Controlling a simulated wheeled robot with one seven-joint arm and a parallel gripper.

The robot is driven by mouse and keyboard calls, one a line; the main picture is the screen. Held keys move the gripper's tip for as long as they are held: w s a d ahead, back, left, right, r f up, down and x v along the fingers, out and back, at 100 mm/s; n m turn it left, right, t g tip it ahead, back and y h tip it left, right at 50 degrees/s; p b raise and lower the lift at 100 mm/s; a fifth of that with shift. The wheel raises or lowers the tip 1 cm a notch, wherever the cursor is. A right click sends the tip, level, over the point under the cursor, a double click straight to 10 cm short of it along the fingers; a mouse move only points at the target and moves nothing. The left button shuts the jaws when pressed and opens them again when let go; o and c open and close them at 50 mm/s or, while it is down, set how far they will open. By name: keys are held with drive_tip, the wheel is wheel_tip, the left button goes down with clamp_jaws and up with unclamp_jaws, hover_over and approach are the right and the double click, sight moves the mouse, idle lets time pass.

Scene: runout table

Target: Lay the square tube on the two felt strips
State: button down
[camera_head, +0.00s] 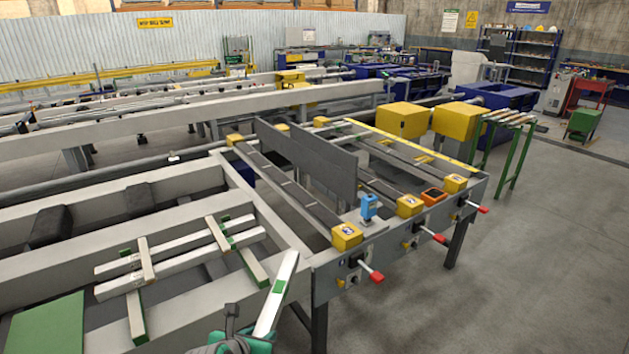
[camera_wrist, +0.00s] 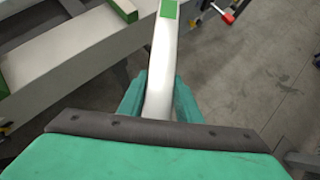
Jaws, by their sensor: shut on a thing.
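My gripper (camera_head: 247,338) is at the bottom of the head view, shut on a pale square tube (camera_head: 283,275) with a green patch. The tube points up and slightly right, in front of the table frame. In the wrist view the teal fingers (camera_wrist: 159,100) close on both sides of the tube (camera_wrist: 164,50); its far end is cut off. Two short pieces with green faces, a near one (camera_head: 137,317) and a farther one (camera_head: 254,268), lie under pale bars at left. The green may be the felt strips; I cannot tell for certain.
Pale long bars (camera_head: 175,273) with short crosspieces (camera_head: 146,258) lie on the frame at left. A runout table at centre has upright grey plates (camera_head: 325,172), yellow blocks (camera_head: 346,236) and red-tipped handles (camera_head: 376,277) at its front edge.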

drive_tip(key=w+d+f+m, duration=0.1)
drive_tip(key=w+d+f, duration=0.1)
drive_tip(key=d+f, duration=0.9)
drive_tip(key=shift+d+f+h, duration=0.3)
drive_tip(key=shift+d+f, duration=0.1)
drive_tip(key=shift+d, duration=0.7)
drive_tip(key=shift+f, duration=0.1)
drive_tip(key=s+a+f+n, duration=0.1)
drive_tip(key=s+a+f, duration=0.4)
drive_tip(key=f, duration=0.3)
drive_tip(key=s+d+f+n+y, duration=0.2)
drive_tip(key=d+f, duration=0.3)
drive_tip(key=f, duration=0.3)
drive_tip(key=shift+s+f+y, duration=0.25)
drive_tip(key=shift+s+y, duration=0.05)
